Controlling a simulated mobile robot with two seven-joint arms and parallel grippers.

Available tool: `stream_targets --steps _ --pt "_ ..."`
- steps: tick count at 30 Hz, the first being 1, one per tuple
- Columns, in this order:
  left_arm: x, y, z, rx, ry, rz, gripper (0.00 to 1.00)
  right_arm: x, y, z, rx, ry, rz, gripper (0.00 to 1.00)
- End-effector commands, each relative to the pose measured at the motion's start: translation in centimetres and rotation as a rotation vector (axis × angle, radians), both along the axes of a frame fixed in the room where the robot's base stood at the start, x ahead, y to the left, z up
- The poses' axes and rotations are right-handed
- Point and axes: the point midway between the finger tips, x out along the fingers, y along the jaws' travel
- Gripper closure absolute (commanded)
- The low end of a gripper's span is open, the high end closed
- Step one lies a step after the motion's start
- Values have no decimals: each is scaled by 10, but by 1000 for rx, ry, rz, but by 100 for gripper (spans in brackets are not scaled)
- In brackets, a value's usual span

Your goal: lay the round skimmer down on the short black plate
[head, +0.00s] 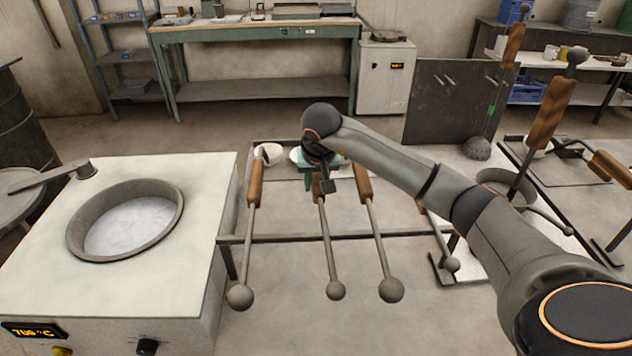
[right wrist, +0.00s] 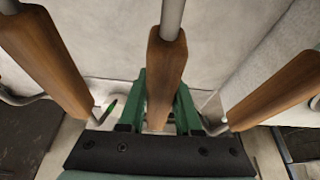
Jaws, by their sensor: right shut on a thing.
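Several tools with wooden handles and round grey ends hang along a dark rail (head: 290,238). In the right wrist view, the green fingers (right wrist: 160,110) are closed on this wooden handle (right wrist: 166,72). My left gripper is out of view.
Neighbouring tools hang close on the left (head: 247,245) and right (head: 377,245). A furnace with a round opening (head: 75,235) stands at the left. A pot (head: 492,186) with a tall tool (head: 549,115) stands at the right, near a dark upright board (head: 440,100).

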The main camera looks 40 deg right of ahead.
Motion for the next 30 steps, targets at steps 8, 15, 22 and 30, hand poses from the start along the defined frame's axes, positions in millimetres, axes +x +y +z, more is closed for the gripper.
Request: stream_targets --steps 8,15,22,30 --pt "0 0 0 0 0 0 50 1 0 2 0 -6 0 100" --pt "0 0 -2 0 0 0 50 1 0 -1 0 -7 -1 100" --pt "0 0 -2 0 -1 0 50 1 0 -3 0 -6 -1 54" --pt "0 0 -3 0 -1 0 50 0 0 -4 0 -2 0 33"
